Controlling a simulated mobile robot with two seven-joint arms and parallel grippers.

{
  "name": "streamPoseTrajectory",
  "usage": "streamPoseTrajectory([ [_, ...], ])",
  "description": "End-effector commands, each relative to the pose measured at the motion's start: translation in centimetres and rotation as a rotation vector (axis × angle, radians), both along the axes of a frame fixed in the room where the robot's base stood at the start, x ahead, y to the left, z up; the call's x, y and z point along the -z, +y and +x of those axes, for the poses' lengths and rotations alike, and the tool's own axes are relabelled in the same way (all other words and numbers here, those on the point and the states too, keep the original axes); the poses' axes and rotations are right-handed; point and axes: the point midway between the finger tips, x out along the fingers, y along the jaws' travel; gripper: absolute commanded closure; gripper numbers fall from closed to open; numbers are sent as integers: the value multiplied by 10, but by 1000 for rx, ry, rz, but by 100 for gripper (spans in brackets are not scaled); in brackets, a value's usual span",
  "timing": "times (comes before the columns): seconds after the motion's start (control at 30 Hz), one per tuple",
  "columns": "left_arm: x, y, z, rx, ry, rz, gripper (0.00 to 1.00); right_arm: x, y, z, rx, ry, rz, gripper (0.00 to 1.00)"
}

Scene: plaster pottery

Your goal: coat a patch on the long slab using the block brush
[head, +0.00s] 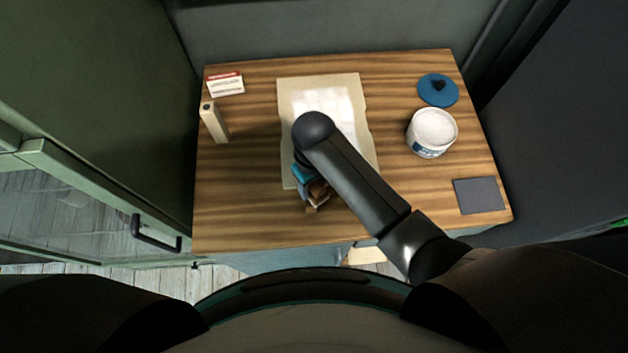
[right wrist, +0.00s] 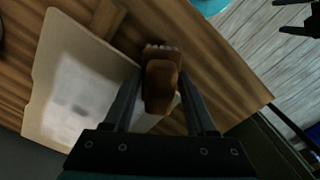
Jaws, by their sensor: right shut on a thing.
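The long slab (head: 352,85) is a cream sheet lying on the wooden table, with a bright whitish area on its middle. It also shows at the left of the right wrist view (right wrist: 55,45). My right gripper (head: 312,192) is over the slab's near end, partly hidden by its arm. It is shut on the block brush (head: 318,193), whose brown handle fills the space between the fingers in the right wrist view (right wrist: 160,85). The bristle contact is hidden. My left gripper (right wrist: 293,18) appears at the upper right of the right wrist view, fingers apart and empty, away from the table.
A white tub (head: 432,130) of pale material stands right of the slab. A blue lid (head: 438,91) lies behind it and a dark grey square (head: 478,195) in front. A pale upright block (head: 214,122) and a red-white card (head: 225,85) are at left. The front left tabletop is clear.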

Motion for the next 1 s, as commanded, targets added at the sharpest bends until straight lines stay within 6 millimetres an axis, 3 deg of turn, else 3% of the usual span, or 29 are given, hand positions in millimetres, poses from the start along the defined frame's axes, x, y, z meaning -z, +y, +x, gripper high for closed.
streamPoseTrajectory([
  [0.5, 0, 0, 0, 0, 0, 0, 13, -51, 0, 2, 1, -6, 3, 100],
  [1.0, 0, 0, 0, 0, 0, 0, 13, -63, 1, 3, 1, -9, 4, 100],
])
